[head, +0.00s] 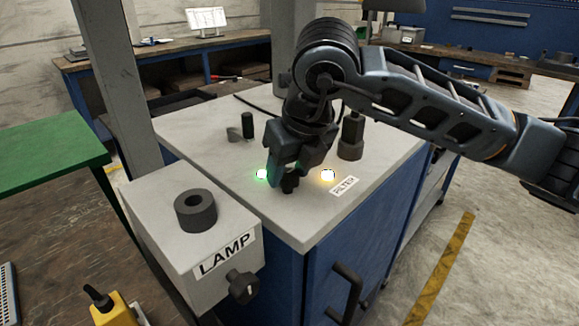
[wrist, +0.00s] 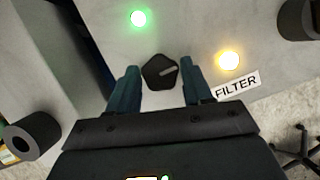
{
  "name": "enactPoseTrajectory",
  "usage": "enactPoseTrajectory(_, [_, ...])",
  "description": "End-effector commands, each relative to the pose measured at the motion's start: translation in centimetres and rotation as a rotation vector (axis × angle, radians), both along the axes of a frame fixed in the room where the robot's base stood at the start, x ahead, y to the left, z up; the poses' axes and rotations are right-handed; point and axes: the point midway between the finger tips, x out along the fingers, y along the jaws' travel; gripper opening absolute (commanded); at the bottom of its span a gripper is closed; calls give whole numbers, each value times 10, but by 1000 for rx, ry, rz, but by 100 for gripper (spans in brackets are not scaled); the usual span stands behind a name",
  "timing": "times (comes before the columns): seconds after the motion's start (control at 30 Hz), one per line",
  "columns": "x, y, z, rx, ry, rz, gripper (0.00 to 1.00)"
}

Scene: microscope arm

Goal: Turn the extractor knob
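A dark faceted knob (wrist: 160,72) with a pale pointer line sits on the white top of the blue cabinet. It also shows under my gripper in the head view (head: 289,185), partly hidden. My gripper (wrist: 158,68) is open, pointing down, with one blue-green fingertip on each side of the knob. A small gap shows on both sides in the wrist view. In the head view my gripper (head: 284,172) covers much of the area around the knob. I see no extractor label; a FILTER label (wrist: 236,86) lies to the right.
A lit green light (wrist: 138,18) and a lit amber light (wrist: 230,61) are near the knob. A white LAMP box (head: 165,225) with its own dark knob (head: 243,287) stands front left. Dark posts stand farther back on the cabinet top (head: 190,125).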

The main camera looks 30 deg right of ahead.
Motion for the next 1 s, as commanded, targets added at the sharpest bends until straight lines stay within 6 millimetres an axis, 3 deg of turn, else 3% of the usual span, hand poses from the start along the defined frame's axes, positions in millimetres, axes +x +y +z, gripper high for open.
enactPoseTrajectory(0.37, [0,0,0,0,0,0,13])
enactPoseTrajectory(0.67, [0,-1,-2,-2,-2,36,12])
enactPoseTrajectory(1.0, [1,-3,-6,-3,-4,251,12])
